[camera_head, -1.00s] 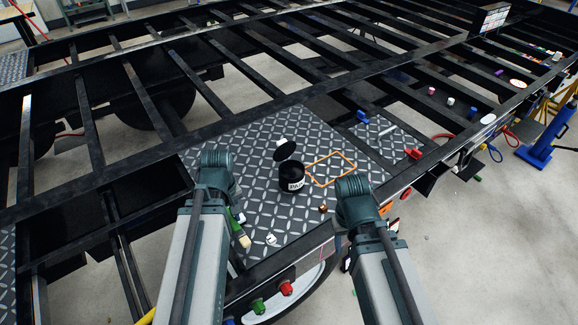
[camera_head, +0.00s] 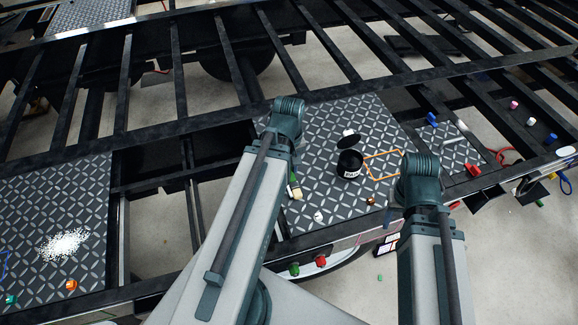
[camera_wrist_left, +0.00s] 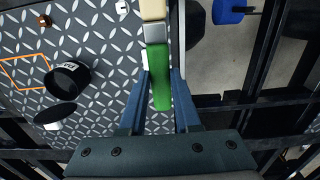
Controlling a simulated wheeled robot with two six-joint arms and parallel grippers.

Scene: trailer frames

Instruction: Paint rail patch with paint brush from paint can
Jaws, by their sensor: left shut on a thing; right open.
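The paint brush has a green handle (camera_wrist_left: 160,90), a grey ferrule and cream bristles (camera_wrist_left: 153,9). My left gripper (camera_wrist_left: 161,74) is shut on the handle. In the head view the bristles (camera_head: 296,192) show past my left forearm, which hides most of that gripper. The black paint can (camera_head: 349,165) stands on the diamond plate (camera_head: 325,120), right of the brush, with a dark round lid (camera_head: 348,141) beside it. An orange rectangular outline (camera_head: 383,153) lies right of the can. My right gripper (camera_head: 394,204) is open, mostly hidden below its wrist.
A white cap-like piece (camera_head: 318,216) and a small copper-coloured piece (camera_head: 370,201) lie on the plate. Green (camera_head: 294,269) and red (camera_head: 320,261) fittings sit at its front edge. White granules (camera_head: 63,244) lie on the left plate. Open gaps separate the black frame beams.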

